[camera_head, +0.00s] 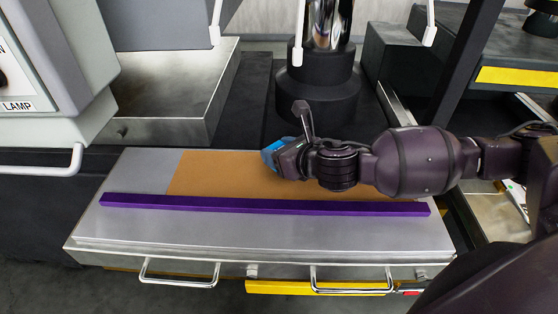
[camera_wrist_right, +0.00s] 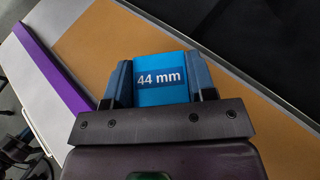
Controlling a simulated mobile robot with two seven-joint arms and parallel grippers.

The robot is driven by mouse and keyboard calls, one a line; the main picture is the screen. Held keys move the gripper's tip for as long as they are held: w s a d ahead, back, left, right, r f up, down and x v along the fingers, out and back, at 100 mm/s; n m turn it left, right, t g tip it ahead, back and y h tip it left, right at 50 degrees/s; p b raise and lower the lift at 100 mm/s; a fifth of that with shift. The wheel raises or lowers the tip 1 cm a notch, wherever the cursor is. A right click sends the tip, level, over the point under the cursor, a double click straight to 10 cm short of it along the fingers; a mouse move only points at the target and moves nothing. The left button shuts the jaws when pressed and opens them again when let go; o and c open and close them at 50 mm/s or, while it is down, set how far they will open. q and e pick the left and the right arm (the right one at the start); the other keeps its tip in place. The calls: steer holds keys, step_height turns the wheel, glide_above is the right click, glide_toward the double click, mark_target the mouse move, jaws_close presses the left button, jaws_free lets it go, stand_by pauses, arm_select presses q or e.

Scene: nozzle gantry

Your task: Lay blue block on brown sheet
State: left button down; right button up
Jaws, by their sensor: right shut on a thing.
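The blue block (camera_wrist_right: 160,79), marked "44 mm", sits between the fingers of my right gripper (camera_wrist_right: 160,85) in the right wrist view. That gripper (camera_head: 274,152) is shut on it. In the head view the blue block (camera_head: 271,153) shows only partly at the fingertips, over the brown sheet (camera_head: 220,175). The brown sheet also shows in the right wrist view (camera_wrist_right: 100,42) behind the block. I cannot tell whether the block touches the sheet. My left gripper is not in view.
A long purple bar (camera_head: 260,206) lies along the front of the grey metal plate (camera_head: 190,228), across the near side of the sheet. A dark column (camera_head: 318,85) stands behind the plate. A metal box (camera_head: 175,95) is at the back left. The sheet's left part is clear.

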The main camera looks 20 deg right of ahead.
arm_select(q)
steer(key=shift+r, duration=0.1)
arm_select(e)
steer(key=shift+f, duration=1.6)
steer(key=shift+f, duration=0.15)
steer(key=o, duration=1.2)
steer(key=shift+c, duration=0.2)
steer(key=shift+s+d+r, duration=0.1)
steer(key=shift+s+r, duration=0.05)
steer(key=shift+r, duration=0.1)
steer(key=b+v, duration=0.1)
steer(key=v, duration=0.9)
steer(key=shift+s+d, duration=0.1)
steer(key=shift+s, duration=0.2)
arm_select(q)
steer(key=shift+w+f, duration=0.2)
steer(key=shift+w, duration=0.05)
arm_select(e)
steer(key=shift+s+d+r, duration=0.15)
steer(key=shift+s+r, duration=0.15)
steer(key=shift+s, duration=0.15)
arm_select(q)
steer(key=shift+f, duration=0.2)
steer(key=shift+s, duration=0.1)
